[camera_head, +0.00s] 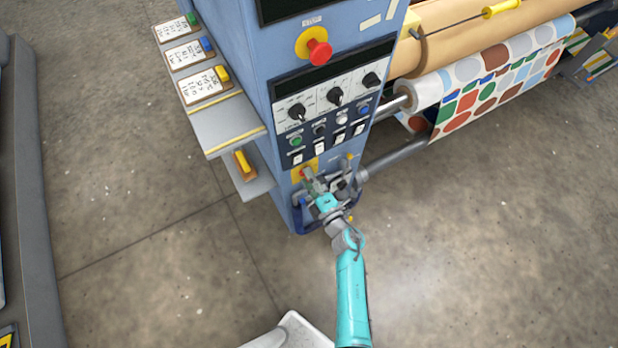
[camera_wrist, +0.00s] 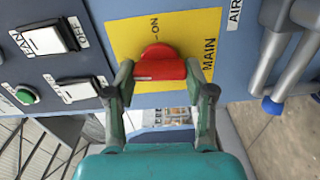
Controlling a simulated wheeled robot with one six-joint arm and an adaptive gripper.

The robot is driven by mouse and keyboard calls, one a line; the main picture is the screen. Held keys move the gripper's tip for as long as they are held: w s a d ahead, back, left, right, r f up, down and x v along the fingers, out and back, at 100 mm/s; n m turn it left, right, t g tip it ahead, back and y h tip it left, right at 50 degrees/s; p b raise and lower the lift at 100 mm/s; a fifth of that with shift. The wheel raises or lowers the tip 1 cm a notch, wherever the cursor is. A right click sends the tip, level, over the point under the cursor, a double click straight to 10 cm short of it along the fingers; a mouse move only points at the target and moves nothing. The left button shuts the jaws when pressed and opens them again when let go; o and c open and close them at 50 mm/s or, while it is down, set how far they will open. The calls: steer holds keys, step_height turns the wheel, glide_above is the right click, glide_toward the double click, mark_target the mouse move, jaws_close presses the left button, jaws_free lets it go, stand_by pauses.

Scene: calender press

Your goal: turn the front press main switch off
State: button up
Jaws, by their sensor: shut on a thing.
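The main switch has a red handle (camera_wrist: 158,65) on a yellow plate (camera_wrist: 205,25) marked MAIN and ON. In the wrist view the handle's broad bar lies across the picture, with the ON mark above it. My gripper (camera_wrist: 160,76) is shut on the handle, one finger at each end of the bar. In the head view my gripper (camera_head: 308,178) is at the low front of the blue press cabinet, and it largely covers the switch. The yellow plate (camera_head: 297,175) shows beside it. I see no OFF mark on the plate; part of it is hidden.
White rocker switches (camera_wrist: 45,38) and a green button (camera_wrist: 26,96) sit left of the plate in the wrist view. A blue-tipped lever (camera_wrist: 272,105) is at right. Above are dials (camera_head: 335,96) and a red stop button (camera_head: 319,53). Shelves (camera_head: 225,122) jut out left.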

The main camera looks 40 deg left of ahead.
steer(key=shift+n, duration=0.5)
steer(key=o, duration=1.2)
steer(key=shift+c, duration=0.2)
steer(key=v, duration=1.2)
steer(key=s+d+r+m+t+h, duration=0.5)
steer(key=d+m, duration=0.3)
steer(key=d, duration=0.3)
steer(key=s+d+r+m+t+h, duration=0.35)
steer(key=s+d+m, duration=0.35)
steer(key=d+m, duration=0.3)
steer(key=s+d+r+m+h, duration=0.8)
steer(key=s+d+r+m, duration=0.5)
steer(key=shift+s+r+m+g, duration=0.25)
steer(key=shift+s+m+g, duration=0.05)
steer(key=shift+g, duration=0.05)
